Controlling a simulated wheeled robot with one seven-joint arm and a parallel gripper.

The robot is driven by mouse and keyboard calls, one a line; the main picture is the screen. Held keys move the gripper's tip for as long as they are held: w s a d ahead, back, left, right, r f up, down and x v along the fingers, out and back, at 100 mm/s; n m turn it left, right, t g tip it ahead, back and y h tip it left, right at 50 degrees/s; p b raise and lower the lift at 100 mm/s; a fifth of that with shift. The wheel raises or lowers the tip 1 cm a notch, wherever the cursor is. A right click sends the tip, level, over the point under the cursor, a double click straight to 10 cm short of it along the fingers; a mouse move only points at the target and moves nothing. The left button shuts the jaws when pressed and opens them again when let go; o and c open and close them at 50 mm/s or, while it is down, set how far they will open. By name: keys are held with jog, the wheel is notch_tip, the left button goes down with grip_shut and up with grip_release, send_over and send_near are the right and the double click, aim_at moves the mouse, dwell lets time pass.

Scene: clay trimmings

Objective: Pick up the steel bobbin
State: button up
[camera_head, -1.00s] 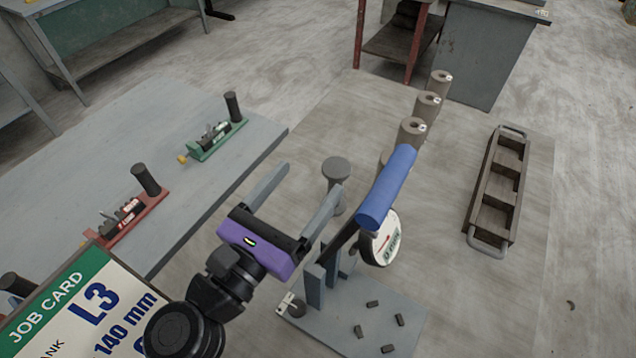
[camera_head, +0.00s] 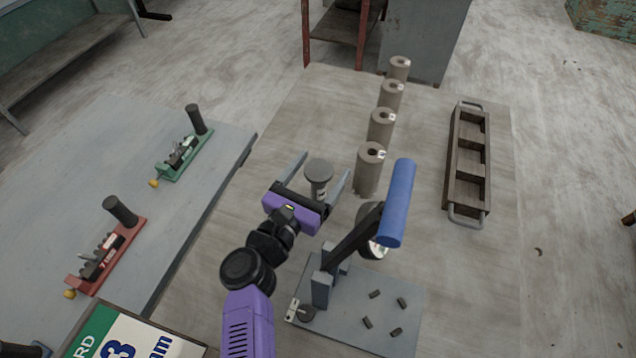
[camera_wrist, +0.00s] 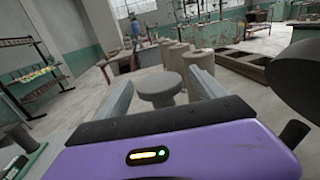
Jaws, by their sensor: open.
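The steel bobbin (camera_head: 318,172) is a grey spool with a wide round top, standing upright on the pale table. My gripper (camera_head: 326,164) is open, with one finger on either side of the bobbin in the head view. In the wrist view the bobbin (camera_wrist: 160,84) shows between the two fingers (camera_wrist: 160,78), its round top facing up. A gap shows on each side, and I see no grip on it. The bobbin's lower part is partly hidden by my purple gripper body in the head view.
A press with a blue handle (camera_head: 397,203) stands close to the right on a grey base plate (camera_head: 405,335). Several grey cylinders (camera_head: 370,170) stand in a row behind. A wooden tray (camera_head: 447,170) lies at the right. Green (camera_head: 172,172) and red (camera_head: 90,280) fixtures sit on the left table.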

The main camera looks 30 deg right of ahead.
jog(key=shift+x, duration=1.45)
jog(key=shift+r, duration=0.1)
jog(key=shift+c, duration=0.5)
grip_shut()
